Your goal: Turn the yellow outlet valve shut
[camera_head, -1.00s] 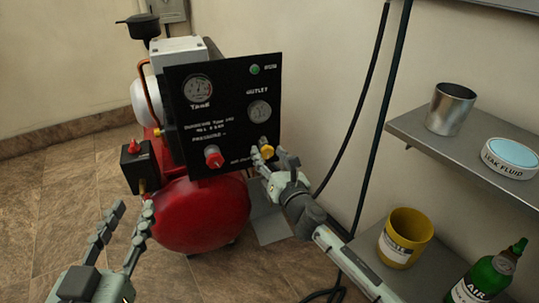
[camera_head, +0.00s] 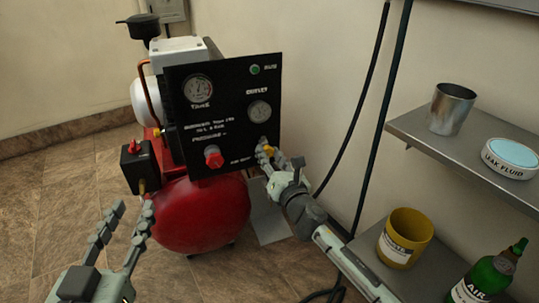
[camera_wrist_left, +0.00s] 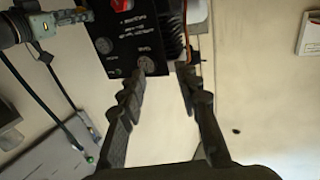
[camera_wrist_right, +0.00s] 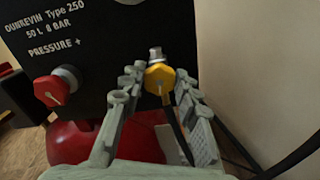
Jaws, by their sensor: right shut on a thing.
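The yellow outlet valve (camera_head: 270,151) is at the lower right of the black control panel (camera_head: 222,110), under the outlet gauge. In the right wrist view the yellow valve (camera_wrist_right: 159,78) sits between the fingertips of my right gripper (camera_wrist_right: 158,82), on a metal fitting. My right gripper (camera_head: 272,160) is shut on the valve and partly hides it in the head view. My left gripper (camera_head: 130,215) is open and empty, low in front of the compressor and apart from it. The left wrist view shows its spread fingers (camera_wrist_left: 160,85).
A red pressure knob (camera_head: 213,157) is left of the valve. The red tank (camera_head: 203,215) is below the panel. A shelf on the right holds a metal cup (camera_head: 451,109), a leak fluid tub (camera_head: 510,158), a yellow mug (camera_head: 405,238) and a green bottle (camera_head: 487,275). Black hoses hang along the wall.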

